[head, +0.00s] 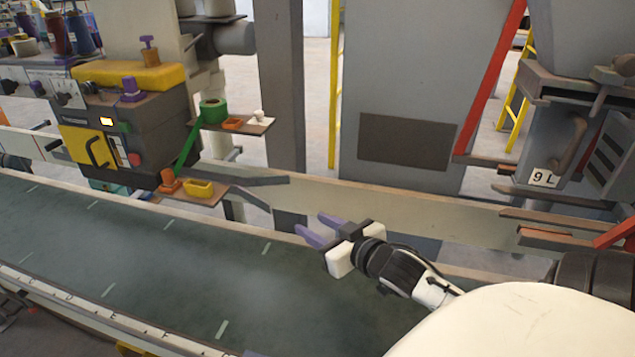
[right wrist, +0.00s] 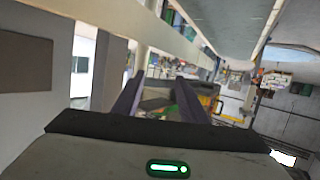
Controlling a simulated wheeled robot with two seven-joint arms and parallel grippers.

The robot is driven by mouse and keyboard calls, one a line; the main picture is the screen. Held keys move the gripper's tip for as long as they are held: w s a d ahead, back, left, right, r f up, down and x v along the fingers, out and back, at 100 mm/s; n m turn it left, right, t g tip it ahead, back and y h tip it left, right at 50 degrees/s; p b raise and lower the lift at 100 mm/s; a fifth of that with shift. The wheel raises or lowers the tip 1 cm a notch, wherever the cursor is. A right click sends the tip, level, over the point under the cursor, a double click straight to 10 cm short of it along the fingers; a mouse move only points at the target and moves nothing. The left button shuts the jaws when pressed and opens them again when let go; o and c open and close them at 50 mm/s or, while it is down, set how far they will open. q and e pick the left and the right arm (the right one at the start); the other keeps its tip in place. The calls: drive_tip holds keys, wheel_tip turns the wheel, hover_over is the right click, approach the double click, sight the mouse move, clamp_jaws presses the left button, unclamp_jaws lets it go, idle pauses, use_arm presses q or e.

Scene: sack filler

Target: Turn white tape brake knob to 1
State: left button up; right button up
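A small white knob (head: 258,115) stands on a pale plate at the right end of a little shelf on the sewing-head unit (head: 130,125) in the head view. It is too small for me to read any scale or setting. A green tape roll (head: 213,109) is on the same shelf, left of the knob. My right gripper (head: 309,224) is open and empty above the conveyor, to the right of and nearer than the knob, well apart from it. In the right wrist view its purple fingers (right wrist: 160,79) are spread, with the blurred machine beyond. My left gripper is not clearly visible.
An orange piece (head: 232,123) sits beside the knob. A lower shelf holds a yellow tray (head: 199,188) and an orange spool (head: 168,181). A pale rail (head: 390,202) runs behind the dark conveyor belt (head: 150,255). A grey post (head: 280,85) stands right of the shelf.

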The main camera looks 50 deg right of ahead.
drive_tip(key=m+t+h+b, duration=0.2)
drive_tip(key=m+h+b, duration=0.25)
drive_tip(key=b, duration=1.05)
approach(260, 116)
drive_tip(key=shift+n+h, duration=0.45)
drive_tip(key=x, duration=0.8)
drive_tip(key=shift+w+a+f, duration=0.1)
drive_tip(key=shift+w, duration=0.25)
